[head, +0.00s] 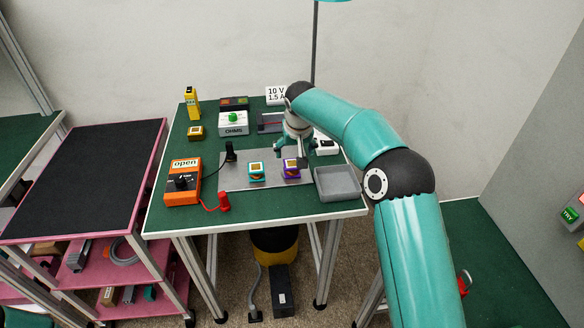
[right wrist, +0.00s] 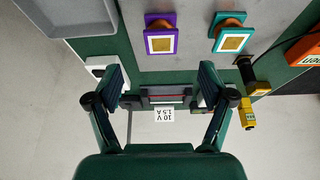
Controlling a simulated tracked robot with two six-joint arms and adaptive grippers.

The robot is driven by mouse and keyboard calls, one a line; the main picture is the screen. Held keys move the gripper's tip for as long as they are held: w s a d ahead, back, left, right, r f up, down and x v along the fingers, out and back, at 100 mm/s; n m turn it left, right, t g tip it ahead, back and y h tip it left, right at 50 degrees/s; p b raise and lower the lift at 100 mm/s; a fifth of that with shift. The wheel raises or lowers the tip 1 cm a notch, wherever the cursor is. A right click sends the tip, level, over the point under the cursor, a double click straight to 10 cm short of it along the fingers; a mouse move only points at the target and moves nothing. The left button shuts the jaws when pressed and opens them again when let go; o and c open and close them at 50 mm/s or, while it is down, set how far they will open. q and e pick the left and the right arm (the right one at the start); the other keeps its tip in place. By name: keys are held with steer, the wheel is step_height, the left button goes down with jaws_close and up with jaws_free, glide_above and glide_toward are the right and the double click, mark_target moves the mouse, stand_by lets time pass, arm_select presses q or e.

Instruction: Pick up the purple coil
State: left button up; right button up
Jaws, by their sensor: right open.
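The purple coil (head: 291,168) sits on the grey plate (head: 238,180) on the green table, right of a teal coil (head: 257,170). My right gripper (head: 289,153) is open and empty, just behind and above the purple coil in the head view. In the right wrist view the purple coil (right wrist: 160,34) lies ahead of the open fingertips (right wrist: 160,75), centred between them and apart from them. The teal coil (right wrist: 229,36) is to its right there. My left gripper is not in view.
A grey tray (head: 337,184) stands right of the plate. An orange meter (head: 183,182), black probe (head: 230,151) and red probe (head: 224,201) are at left. A white device (head: 326,146) stands near the right edge.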

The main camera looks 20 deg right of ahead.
mark_target(292, 164)
steer(key=p+x, duration=0.1)
steer(key=x, duration=0.4)
steer(key=shift+w+f, duration=0.1)
steer(key=shift+f, duration=0.1)
steer(key=shift+w+d+f+p, duration=0.15)
steer(key=shift+w+f+p, duration=0.2)
steer(key=shift+f+p, duration=0.1)
steer(key=x, duration=0.1)
steer(key=p+x, duration=0.1)
steer(key=x, duration=0.1)
steer(key=shift+w, duration=0.25)
steer(key=shift+w+f, duration=0.1)
steer(key=shift+f, duration=0.25)
steer(key=c, duration=1.3)
